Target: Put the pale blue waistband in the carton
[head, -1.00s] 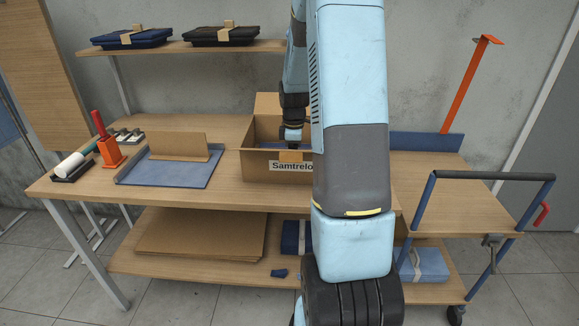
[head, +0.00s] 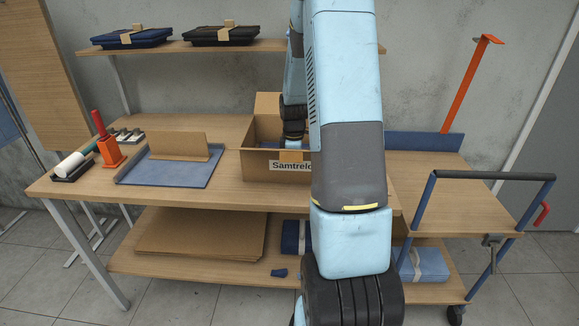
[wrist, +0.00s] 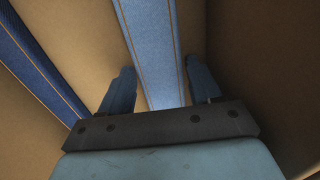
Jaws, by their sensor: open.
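The carton (head: 255,166), an open brown box with a "Samtrelo..." label, stands on the bench, partly hidden behind my arm. My gripper (wrist: 159,66) points down into it and is mostly hidden in the head view. In the wrist view the pale blue waistband (wrist: 154,40), a flat strip with tan stitching, runs between my open fingers. The fingers appear apart from it on both sides. A darker blue stitched strip (wrist: 38,62) lies to the left, outside the fingers. Brown cardboard surrounds both strips. I cannot tell exactly how the pale strip rests.
A blue board (head: 200,177) with an upright cardboard piece (head: 178,146) lies left of the carton. An orange holder (head: 110,151) and a white roller (head: 70,165) stand farther left. A trolley (head: 455,197) with an orange post is at right. A shelf (head: 270,46) runs above.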

